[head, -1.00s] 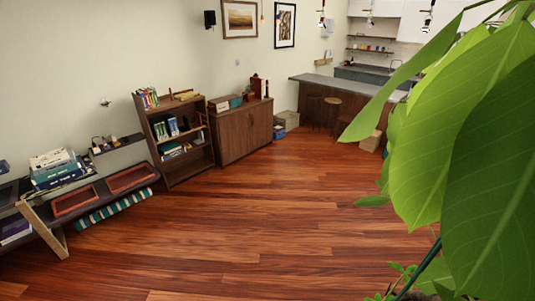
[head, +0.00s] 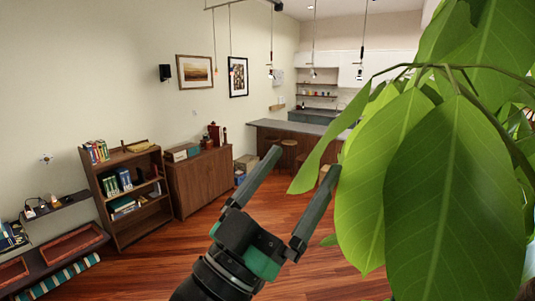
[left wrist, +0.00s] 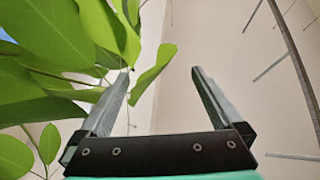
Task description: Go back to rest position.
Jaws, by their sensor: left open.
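My left gripper (head: 305,172) is raised in the lower middle of the head view, with its two long fingers spread apart and nothing between them. In the left wrist view the same gripper (left wrist: 160,85) is open and empty, pointing toward a pale wall and ceiling. Large green leaves (left wrist: 60,60) are close beside its left finger there. My right gripper is in neither view.
A big leafy plant (head: 440,185) fills the right side of the head view, close to my left gripper. A bookshelf (head: 128,195), a cabinet (head: 200,182) and a low bench (head: 60,262) line the left wall. A kitchen counter (head: 290,127) stands at the back. Wooden floor (head: 150,270) is open in between.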

